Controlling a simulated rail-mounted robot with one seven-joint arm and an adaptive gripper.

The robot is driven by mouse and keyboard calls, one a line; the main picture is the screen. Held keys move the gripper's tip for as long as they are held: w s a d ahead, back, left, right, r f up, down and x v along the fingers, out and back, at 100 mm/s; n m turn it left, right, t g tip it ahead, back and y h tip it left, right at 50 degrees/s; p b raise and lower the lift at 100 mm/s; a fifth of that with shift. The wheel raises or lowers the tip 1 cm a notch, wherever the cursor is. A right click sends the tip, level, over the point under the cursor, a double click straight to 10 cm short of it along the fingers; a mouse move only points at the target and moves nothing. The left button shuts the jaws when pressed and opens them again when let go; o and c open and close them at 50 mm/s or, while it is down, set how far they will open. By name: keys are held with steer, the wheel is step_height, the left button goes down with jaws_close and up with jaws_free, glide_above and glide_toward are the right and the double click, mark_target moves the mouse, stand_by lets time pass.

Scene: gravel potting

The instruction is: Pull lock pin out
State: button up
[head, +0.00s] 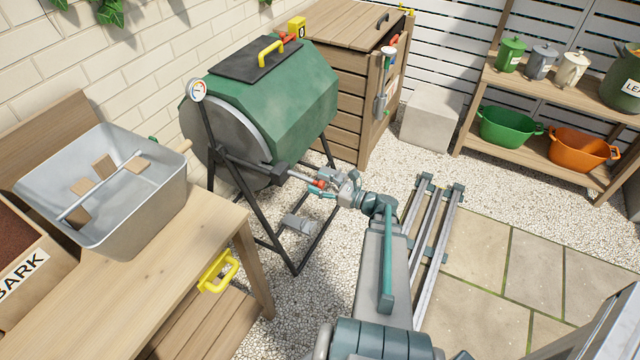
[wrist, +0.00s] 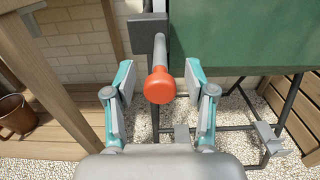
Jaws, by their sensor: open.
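The lock pin is a grey rod with a red-orange knob at its near end. In the wrist view its knob (wrist: 160,85) sits between the two fingers of my gripper (wrist: 160,100), which is open with a gap on each side. The rod runs back from the knob to a dark block (wrist: 147,33) by the green composter drum. In the head view the red knob (head: 318,184) shows at the tip of my gripper (head: 328,185), beside the drum (head: 285,100) on its black stand.
A wooden bench (head: 150,260) with a grey metal tub (head: 150,215) stands at left, a yellow handle (head: 218,272) on its front. A wooden cabinet (head: 335,80) stands behind the drum. Shelves (head: 540,135) with green and orange buckets are at right. Stand legs run below my gripper over gravel.

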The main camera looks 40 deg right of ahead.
steer(key=v, duration=1.2)
stand_by(0.5)
steer(key=s+a+f+n+g, duration=0.4)
steer(key=a+f+n+g, duration=0.35)
steer(key=f, duration=0.25)
steer(key=s+a+f+n+g, duration=0.3)
steer(key=a+f+n+g, duration=0.4)
steer(key=f, duration=0.3)
steer(key=s+a+f+n+g+h+p, duration=0.1)
steer(key=s+a+f+n+g+h, duration=0.2)
steer(key=s+a+n, duration=0.5)
steer(key=s+a+f+n+g+h+p, duration=0.2)
steer(key=s+a+f+n+g+h, duration=0.2)
steer(key=s+a+n, duration=0.4)
steer(key=shift+s+a+f+g+h, duration=0.2)
steer(key=shift+a+g+h, duration=0.2)
steer(key=shift+a+g, duration=0.4)
